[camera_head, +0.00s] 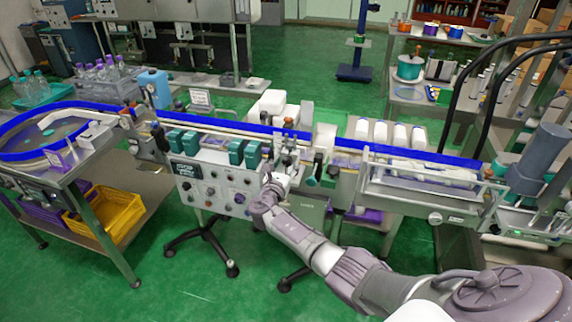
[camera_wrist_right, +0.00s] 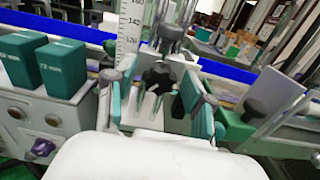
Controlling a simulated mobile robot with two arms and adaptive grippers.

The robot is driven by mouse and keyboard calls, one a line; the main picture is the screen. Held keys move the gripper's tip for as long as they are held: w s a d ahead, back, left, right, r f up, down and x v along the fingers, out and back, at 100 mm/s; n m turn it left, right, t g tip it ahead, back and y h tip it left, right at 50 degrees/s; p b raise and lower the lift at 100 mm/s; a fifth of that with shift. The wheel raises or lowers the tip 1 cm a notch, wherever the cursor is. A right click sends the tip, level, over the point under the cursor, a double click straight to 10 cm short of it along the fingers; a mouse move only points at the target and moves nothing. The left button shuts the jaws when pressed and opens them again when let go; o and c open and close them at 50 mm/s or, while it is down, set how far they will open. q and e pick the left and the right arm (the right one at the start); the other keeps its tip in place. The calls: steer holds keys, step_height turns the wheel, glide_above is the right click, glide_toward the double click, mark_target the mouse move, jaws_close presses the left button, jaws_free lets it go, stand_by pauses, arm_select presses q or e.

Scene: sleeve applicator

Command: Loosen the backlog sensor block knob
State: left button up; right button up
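A black star-shaped knob (camera_wrist_right: 158,77) sits on the front of a pale block below a white upright scale (camera_wrist_right: 129,30) in the right wrist view. I take it for the backlog sensor block knob, though no label shows. My right gripper (camera_wrist_right: 160,108) has its teal-lined fingers spread to the left and right of the knob, with a gap on both sides. In the head view, my right gripper (camera_head: 281,180) is at the front of the conveyor, just below the sensor bracket (camera_head: 288,150); its fingers are small there. My left gripper is not in view.
Teal boxes (camera_wrist_right: 62,66) stand left of the gripper above a control panel (camera_head: 213,188) with knobs. Another dark round knob (camera_wrist_right: 255,108) on a tilted plate is close on the right. The blue-edged conveyor (camera_head: 340,143) runs behind.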

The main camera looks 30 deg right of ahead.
steer(key=shift+s+a+f, duration=0.1)
steer(key=shift+s+a, duration=0.2)
steer(key=shift+a, duration=0.1)
steer(key=v, duration=1.1)
steer(key=s+a+f+m+g+y, duration=0.1)
steer(key=s+f+m+g+y, duration=0.15)
steer(key=s+f, duration=0.6)
steer(key=s+a+f+m+g+y, duration=0.1)
steer(key=s+f+m+y, duration=0.15)
steer(key=f, duration=1.05)
steer(key=s+a+f+m+g+y, duration=0.1)
steer(key=s+f+m+g+y, duration=0.15)
steer(key=s+f, duration=0.6)
steer(key=s+a+f+m+g+y, duration=0.1)
steer(key=s+f+m, duration=0.4)
steer(key=s, duration=0.6)
steer(key=s+a+f+m+g+y, duration=0.2)
steer(key=s+f+m, duration=0.3)
steer(key=s, duration=0.6)
steer(key=s+a+f+m+g+y, duration=0.1)
steer(key=s+a+f+m+y, duration=0.2)
steer(key=s+f+m, duration=0.3)
steer(key=s+f, duration=0.2)
steer(key=s, duration=0.3)
steer(key=shift+s+a+f+g, duration=0.3)
steer(key=shift+s+f, duration=0.05)
